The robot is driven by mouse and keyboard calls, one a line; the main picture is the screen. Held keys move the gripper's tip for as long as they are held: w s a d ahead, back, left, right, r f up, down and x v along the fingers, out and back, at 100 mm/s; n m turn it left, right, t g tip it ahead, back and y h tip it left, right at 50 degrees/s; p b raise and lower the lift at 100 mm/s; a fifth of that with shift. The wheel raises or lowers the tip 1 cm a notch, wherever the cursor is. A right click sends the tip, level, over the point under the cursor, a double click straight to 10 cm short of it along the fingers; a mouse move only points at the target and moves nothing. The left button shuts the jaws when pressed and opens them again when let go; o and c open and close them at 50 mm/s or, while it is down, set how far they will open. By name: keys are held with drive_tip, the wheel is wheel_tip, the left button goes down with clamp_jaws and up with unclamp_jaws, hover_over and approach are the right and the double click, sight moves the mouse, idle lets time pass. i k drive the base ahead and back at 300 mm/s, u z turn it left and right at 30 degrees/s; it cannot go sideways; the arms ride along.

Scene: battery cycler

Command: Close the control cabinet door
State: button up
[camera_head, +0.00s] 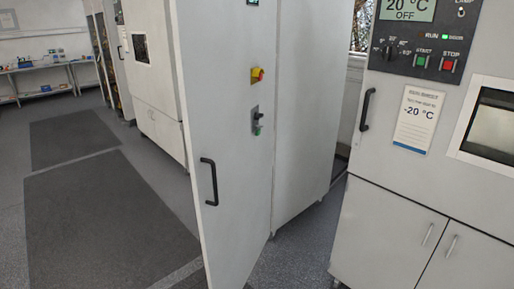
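The control cabinet door (225,150) is a tall white panel in the middle of the head view. It stands open, swung out toward me from the cabinet (305,120) behind it on the right. A black bar handle (210,182) is at the door's left edge. The door also carries a yellow and red switch (257,74) and a dark control (256,118) with a green button below it. The inside of the cabinet is hidden. My gripper is not in view.
A climate chamber (395,210) with a black handle, buttons and a window stands close on the right. Another white unit (155,80) stands behind the door on the left. Dark mats (105,220) cover the floor at left. A bench (40,75) stands far left.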

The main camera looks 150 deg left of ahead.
sight(217, 43)
drive_tip(key=u, duration=4.65)
drive_tip(key=i, duration=0.5)
drive_tip(key=u, duration=0.25)
